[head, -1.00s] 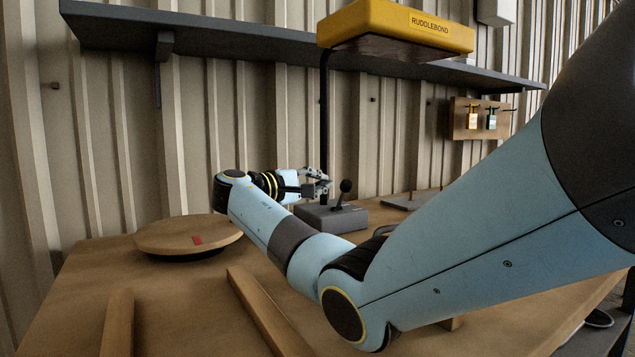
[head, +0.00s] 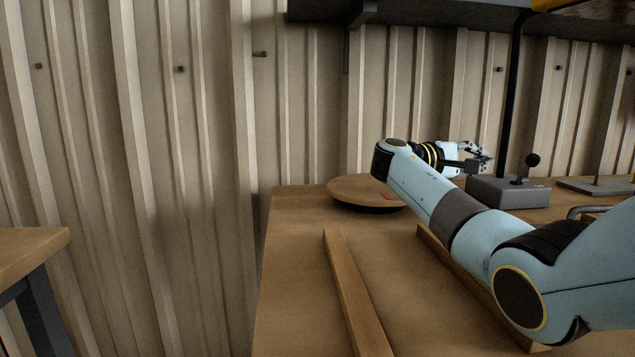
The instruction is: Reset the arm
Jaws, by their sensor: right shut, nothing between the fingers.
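My right arm reaches in from the right over the wooden table (head: 300,290). My right gripper (head: 487,160) is at the far end of the arm, above the table top. It is shut and empty, close to the grey box with a black ball-topped lever (head: 508,190) and apart from any held thing. My left gripper and left arm are not in view.
A round wooden turntable (head: 352,190) with a red mark sits at the table's back left. Two wooden rails (head: 352,290) lie on the table, one partly behind my arm. Another table (head: 30,250) stands at far left, with a gap between. A dark shelf (head: 440,16) hangs above.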

